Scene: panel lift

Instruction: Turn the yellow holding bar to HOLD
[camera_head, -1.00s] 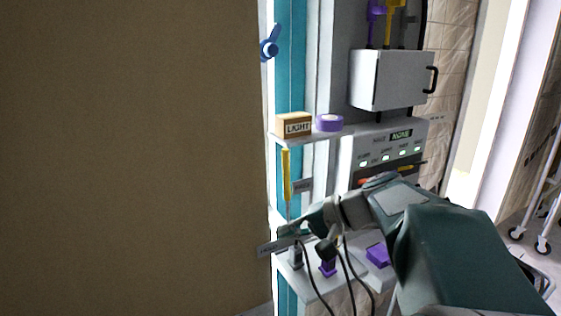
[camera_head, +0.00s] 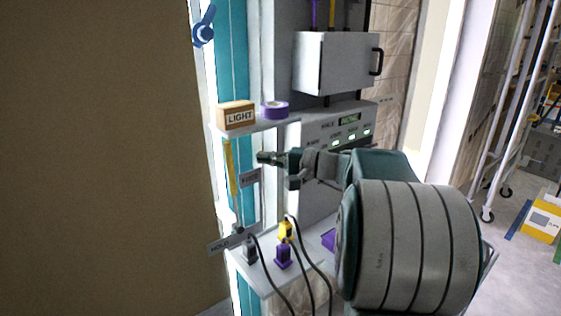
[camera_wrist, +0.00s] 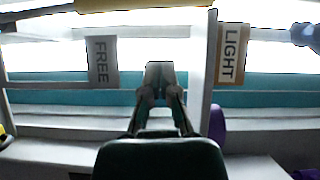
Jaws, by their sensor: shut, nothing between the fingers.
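The yellow holding bar (camera_head: 230,168) hangs upright below the small shelf, against the teal strip. Its edge also shows at the top of the wrist view (camera_wrist: 145,5).
A LIGHT box (camera_head: 236,115) and purple tape roll (camera_head: 275,109) stand on the shelf above my gripper. A lower ledge (camera_head: 262,279) carries black, yellow and purple plugs with cables. A grey cabinet (camera_head: 335,62) and lit panel (camera_head: 350,120) are behind. A large brown board fills the left.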

